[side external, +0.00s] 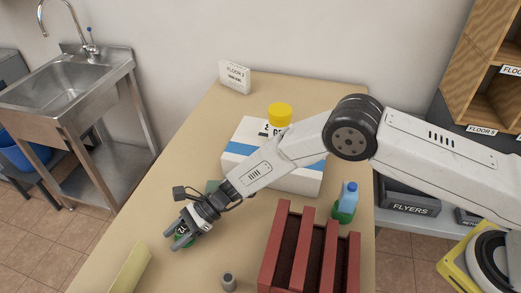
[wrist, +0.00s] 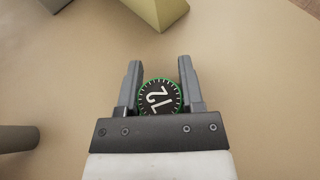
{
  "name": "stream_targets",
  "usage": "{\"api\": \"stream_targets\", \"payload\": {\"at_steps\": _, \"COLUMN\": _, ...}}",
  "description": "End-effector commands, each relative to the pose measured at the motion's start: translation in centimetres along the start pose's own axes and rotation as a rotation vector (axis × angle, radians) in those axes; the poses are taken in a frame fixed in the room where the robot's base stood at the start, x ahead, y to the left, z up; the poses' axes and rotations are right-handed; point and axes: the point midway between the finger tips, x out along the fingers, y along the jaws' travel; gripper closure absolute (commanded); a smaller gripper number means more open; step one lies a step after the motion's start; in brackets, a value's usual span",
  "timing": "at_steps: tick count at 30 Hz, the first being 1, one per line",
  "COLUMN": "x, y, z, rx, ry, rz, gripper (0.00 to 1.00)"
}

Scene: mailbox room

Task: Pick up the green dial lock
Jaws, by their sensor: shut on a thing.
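The green dial lock (wrist: 160,97) has a black face with white marks and a green rim. In the wrist view it sits between the two grey fingers of my gripper (wrist: 160,66), deep toward the palm. My gripper (side external: 175,239) is shut on it, low over the table's near left part in the side view. There the lock (side external: 182,241) is partly hidden by the fingers. I cannot tell whether it touches the table.
A yellow block (side external: 130,268) and a grey cylinder (side external: 228,282) stand near my gripper. A red slotted rack (side external: 312,250) is to the right, with a blue-and-green bottle (side external: 347,201) behind it. A white box (side external: 240,143) with a yellow-topped item (side external: 279,114) is farther back.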

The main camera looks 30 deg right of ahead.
Motion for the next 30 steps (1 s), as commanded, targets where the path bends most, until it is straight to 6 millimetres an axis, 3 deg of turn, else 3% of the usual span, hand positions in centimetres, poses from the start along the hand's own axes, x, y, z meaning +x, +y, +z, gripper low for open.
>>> {"api": "stream_targets", "payload": {"at_steps": 13, "x": -0.3, "y": 0.0, "z": 0.7, "rx": -0.001, "ry": -0.001, "rz": 0.000, "gripper": 1.00}}
{"api": "stream_targets", "payload": {"at_steps": 21, "x": -1.2, "y": -0.1, "z": 3.1, "rx": -0.002, "ry": -0.001, "rz": -0.001, "gripper": 1.00}}
{"api": "stream_targets", "payload": {"at_steps": 30, "x": -3.5, "y": 1.9, "z": 5.1, "rx": -0.001, "ry": -0.001, "rz": -0.001, "gripper": 1.00}}
